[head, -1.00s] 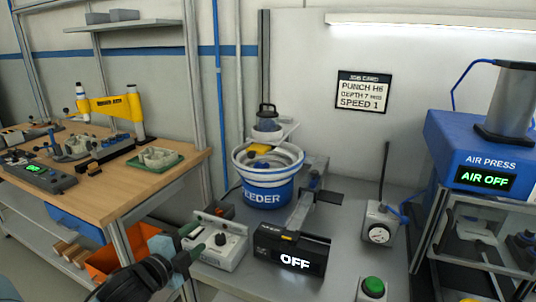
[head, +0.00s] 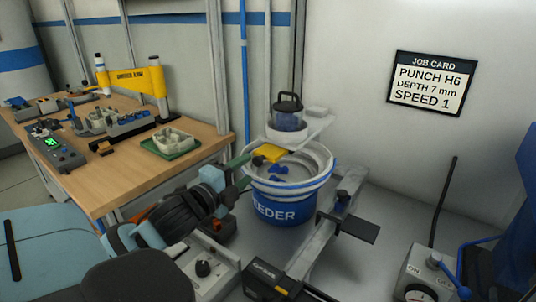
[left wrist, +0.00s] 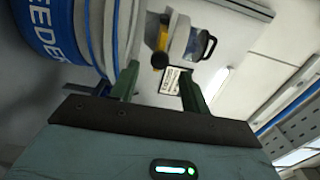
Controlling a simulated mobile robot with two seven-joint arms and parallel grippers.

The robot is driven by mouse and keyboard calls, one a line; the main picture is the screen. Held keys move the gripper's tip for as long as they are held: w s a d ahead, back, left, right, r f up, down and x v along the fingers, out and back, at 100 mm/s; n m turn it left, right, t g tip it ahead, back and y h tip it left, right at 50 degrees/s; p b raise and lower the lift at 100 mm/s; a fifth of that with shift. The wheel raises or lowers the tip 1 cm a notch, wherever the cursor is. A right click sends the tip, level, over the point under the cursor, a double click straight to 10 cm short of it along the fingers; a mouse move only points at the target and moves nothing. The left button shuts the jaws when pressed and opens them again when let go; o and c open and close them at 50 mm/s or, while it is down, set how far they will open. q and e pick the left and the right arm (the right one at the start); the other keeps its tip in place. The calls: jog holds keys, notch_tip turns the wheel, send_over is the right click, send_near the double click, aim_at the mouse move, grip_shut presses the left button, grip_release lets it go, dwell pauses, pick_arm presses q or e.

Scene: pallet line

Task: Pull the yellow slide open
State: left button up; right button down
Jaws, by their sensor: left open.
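The yellow slide (head: 268,153) shows under the clear hopper (head: 287,112) with a dark lid, above the left part of the feeder bowl (head: 318,185). A dark knob (head: 258,160) is at its near end. My left gripper (head: 243,172) is at the bowl's left rim, just left of the slide, with its green fingers apart and nothing between them. In the left wrist view, the slide (left wrist: 160,60) and its knob lie ahead, between the two green fingers (left wrist: 160,85) but beyond their tips. My right gripper is not in view.
A grey control box (head: 208,268) stands below my left forearm. The feeder's metal track (head: 325,235) runs toward the front. A box with a dial gauge (head: 425,275) is at right. A wooden bench (head: 90,185) with trays and fixtures is at left.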

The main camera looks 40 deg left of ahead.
aim_at(256, 162)
pick_arm(q)
jog(key=shift+w+a, duration=0.2)
jog(key=shift+w, duration=1.75)
jog(key=shift+w+a, duration=0.2)
jog(key=shift+w, duration=1.7)
grip_shut()
